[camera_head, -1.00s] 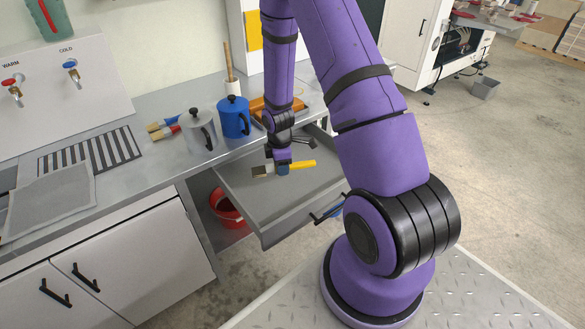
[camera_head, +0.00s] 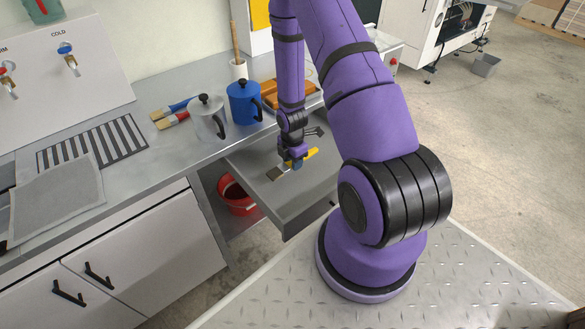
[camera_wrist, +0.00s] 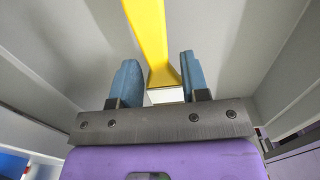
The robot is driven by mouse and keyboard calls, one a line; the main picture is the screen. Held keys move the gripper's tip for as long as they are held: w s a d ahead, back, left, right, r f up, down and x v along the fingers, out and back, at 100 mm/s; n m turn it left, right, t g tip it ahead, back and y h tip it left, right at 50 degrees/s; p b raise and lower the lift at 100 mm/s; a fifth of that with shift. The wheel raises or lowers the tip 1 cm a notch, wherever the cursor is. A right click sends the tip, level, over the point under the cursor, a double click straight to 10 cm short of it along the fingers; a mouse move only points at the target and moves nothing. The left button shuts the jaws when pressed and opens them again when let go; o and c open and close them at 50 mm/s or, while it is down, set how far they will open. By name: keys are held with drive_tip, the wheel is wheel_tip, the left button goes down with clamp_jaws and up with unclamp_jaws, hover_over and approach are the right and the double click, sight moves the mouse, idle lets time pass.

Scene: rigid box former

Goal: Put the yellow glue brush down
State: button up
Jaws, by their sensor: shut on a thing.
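The yellow glue brush (camera_head: 311,154) has a yellow handle and a pale, flat bristle end pointing to the lower left. My gripper (camera_head: 297,163) is shut on it near the middle, in the open grey drawer (camera_head: 305,190). In the wrist view the yellow handle (camera_wrist: 147,35) runs up from between the two blue fingers of my gripper (camera_wrist: 158,68). The drawer's grey interior lies around and behind it. I cannot tell whether the brush touches the drawer floor. My gripper hides part of the brush.
A grey pot (camera_head: 208,120) and a blue pot (camera_head: 243,103) stand on the counter behind the drawer. Two brushes (camera_head: 172,120) lie left of them beside a striped mat (camera_head: 95,143). A red bucket (camera_head: 236,197) is below.

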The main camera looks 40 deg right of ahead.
sight(293, 174)
drive_tip(key=shift+f, duration=2.05)
drive_tip(key=shift+f, duration=0.1)
drive_tip(key=o, duration=1)
